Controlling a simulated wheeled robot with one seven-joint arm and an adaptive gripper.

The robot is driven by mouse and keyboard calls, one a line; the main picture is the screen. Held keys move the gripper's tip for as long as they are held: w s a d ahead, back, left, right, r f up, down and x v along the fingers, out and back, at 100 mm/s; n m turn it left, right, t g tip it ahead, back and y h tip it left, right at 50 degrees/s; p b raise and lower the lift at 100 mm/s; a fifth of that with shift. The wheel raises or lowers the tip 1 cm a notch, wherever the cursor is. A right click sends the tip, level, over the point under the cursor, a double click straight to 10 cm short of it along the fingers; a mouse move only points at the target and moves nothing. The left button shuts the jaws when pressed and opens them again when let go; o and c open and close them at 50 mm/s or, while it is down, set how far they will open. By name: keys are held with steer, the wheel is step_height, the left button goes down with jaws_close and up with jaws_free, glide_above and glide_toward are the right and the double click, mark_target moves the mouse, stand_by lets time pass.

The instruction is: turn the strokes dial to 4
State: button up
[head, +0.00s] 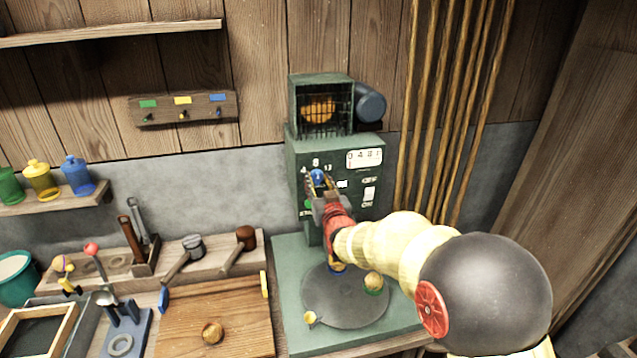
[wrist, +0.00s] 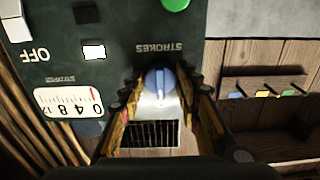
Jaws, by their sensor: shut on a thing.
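The strokes dial (head: 317,176) is a small blue knob on the front of the green machine, with the numbers 4, 8 and 12 around it in the head view. In the wrist view, which is upside down, the dial (wrist: 160,80) sits under the STROKES label (wrist: 159,47). A pale line on it points roughly down the picture; the numbers are hidden there. My gripper (head: 320,188) reaches the dial from the front. In the wrist view my gripper (wrist: 160,92) has a finger on each side of the knob and is shut on it.
A gauge (head: 364,158) marked 0, 4, 8, 12 has its red needle near 0. An OFF switch (wrist: 17,20) and a green button (wrist: 175,4) are near the dial. A caged box (head: 320,108) tops the machine; a round plate (head: 345,305) lies below.

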steer(key=shift+c, duration=1.3)
steer(key=shift+n, duration=0.3)
steer(key=n+b, duration=0.4)
steer(key=n, duration=0.1)
steer(key=shift+f, duration=0.1)
steer(key=n+b, duration=0.3)
steer(key=n, duration=0.3)
steer(key=shift+d, duration=0.1)
steer(key=shift+n, duration=0.3)
steer(key=o, duration=1.2)
steer(key=shift+c, duration=0.2)
steer(key=v, duration=1.2)
steer(key=shift+r, duration=0.2)
